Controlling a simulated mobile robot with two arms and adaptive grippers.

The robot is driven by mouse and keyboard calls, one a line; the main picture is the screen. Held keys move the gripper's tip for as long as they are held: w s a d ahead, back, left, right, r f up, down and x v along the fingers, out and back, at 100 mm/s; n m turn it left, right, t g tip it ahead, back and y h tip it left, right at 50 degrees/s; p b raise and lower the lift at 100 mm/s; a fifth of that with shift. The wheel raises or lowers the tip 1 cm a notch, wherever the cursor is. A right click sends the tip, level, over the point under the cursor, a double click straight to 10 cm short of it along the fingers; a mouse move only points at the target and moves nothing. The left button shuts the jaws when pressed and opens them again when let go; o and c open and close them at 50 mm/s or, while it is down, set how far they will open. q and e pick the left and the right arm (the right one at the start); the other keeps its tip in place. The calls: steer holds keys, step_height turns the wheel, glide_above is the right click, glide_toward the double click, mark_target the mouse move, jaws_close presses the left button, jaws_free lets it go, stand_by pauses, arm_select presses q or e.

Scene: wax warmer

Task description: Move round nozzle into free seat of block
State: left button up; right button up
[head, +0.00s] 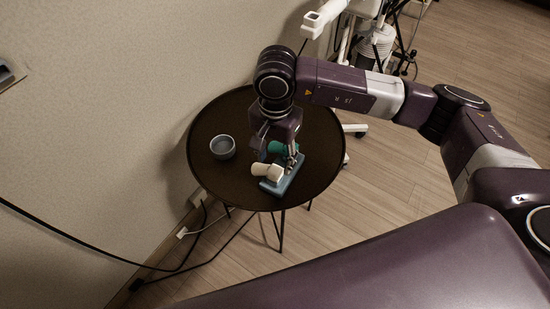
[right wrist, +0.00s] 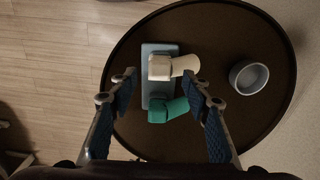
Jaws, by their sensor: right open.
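A blue-grey block (head: 281,184) lies on the round table; it also shows in the right wrist view (right wrist: 158,49). A cream nozzle (head: 267,171) sits at the block's near end and sticks out to one side, seen in the right wrist view too (right wrist: 174,66). A green nozzle (head: 276,147), also in the right wrist view (right wrist: 168,110), is at the other end, partly behind my gripper in the head view. I cannot tell which is the round one, and no empty seat shows clearly. My right gripper (head: 278,152) is open above the block, its fingers (right wrist: 160,88) apart on either side.
A grey-blue bowl (head: 222,147) stands on the dark round table (head: 233,184), left of the block. A wall is close on the table's left. Cables run along the wall and floor, and a white wheeled stand (head: 375,45) is behind. The table's near left is bare.

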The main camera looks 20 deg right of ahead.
steer(key=shift+r+p, duration=0.9)
steer(key=shift+r, duration=1.5)
